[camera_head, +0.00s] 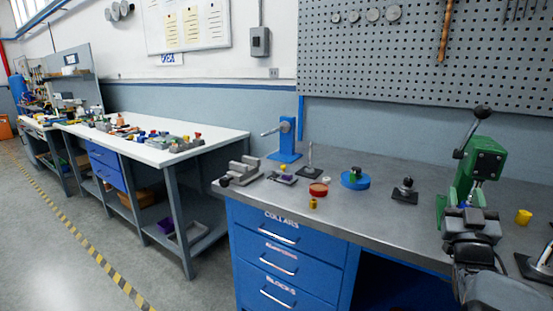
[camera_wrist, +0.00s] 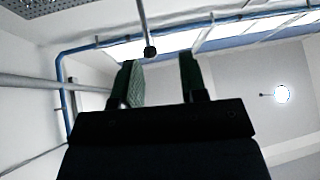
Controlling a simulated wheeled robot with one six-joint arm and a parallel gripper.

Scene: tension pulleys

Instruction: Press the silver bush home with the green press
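The green press (camera_head: 484,160) stands at the right of the grey bench, its lever raised with a black knob (camera_head: 482,112) on top. My gripper (camera_head: 470,213) is in front of the press's lower part and hides it. In the wrist view my gripper (camera_wrist: 161,62) points up, its two fingers apart with nothing between them. A rod ending in a dark knob (camera_wrist: 150,52) shows above, between the fingertips' directions; I cannot tell whether it is the press lever. I cannot make out the silver bush for sure; the press bed is largely hidden.
A yellow cup (camera_head: 523,217) stands right of the press. Left of it are a black pin base (camera_head: 405,191), a blue disc (camera_head: 355,180), a red disc (camera_head: 318,190), a yellow bush (camera_head: 313,203), a blue stand (camera_head: 285,142) and a grey vise (camera_head: 240,172).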

